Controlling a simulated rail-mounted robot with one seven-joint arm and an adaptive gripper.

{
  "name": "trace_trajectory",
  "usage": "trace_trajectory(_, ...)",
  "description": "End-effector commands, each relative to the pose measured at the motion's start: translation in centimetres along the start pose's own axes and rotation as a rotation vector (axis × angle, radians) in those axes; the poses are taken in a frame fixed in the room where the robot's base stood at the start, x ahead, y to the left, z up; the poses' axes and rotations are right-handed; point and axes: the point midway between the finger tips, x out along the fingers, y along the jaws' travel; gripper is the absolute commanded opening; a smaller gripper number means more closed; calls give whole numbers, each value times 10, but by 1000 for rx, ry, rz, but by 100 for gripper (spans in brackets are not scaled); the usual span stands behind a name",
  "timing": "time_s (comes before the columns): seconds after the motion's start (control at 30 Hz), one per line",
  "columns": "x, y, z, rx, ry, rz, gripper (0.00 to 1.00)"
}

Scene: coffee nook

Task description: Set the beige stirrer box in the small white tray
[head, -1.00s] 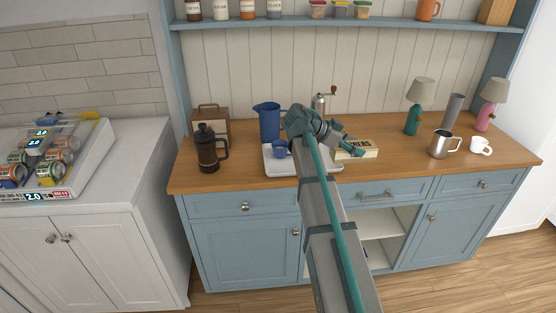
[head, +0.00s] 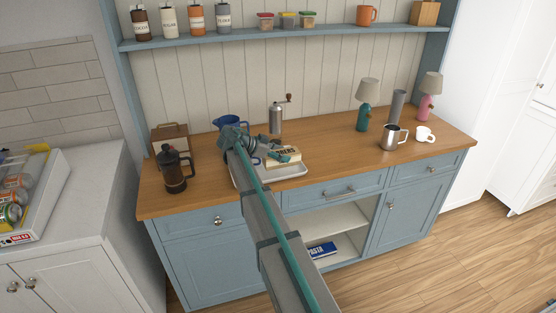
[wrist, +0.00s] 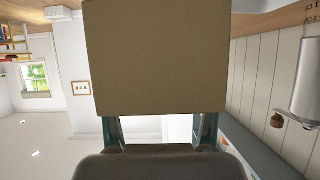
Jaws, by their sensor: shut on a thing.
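The beige stirrer box (head: 283,158) with dark lettering is over the right part of the small white tray (head: 291,182) in the head view. I cannot tell whether it touches the tray. In the wrist view the box (wrist: 155,58) is a plain tan face filling the upper middle. My gripper (wrist: 158,122) is shut on it, with one teal finger at each side of its near end.
A blue pitcher (head: 230,122) stands behind my arm, and a coffee grinder (head: 276,118) stands behind the tray. A black French press (head: 174,170) is at the left. A steel mug (head: 394,138) and a white cup (head: 425,134) are at the right. The counter between tray and mug is clear.

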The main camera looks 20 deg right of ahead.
Motion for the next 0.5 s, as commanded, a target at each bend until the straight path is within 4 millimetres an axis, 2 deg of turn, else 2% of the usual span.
trace_trajectory(0.1, 4, -12, 10, -1, 0, 0, 25)
trace_trajectory(0.4, 9, -24, 25, -1, 0, -1, 25)
trace_trajectory(0.5, 15, -22, 34, -2, 0, 1, 25)
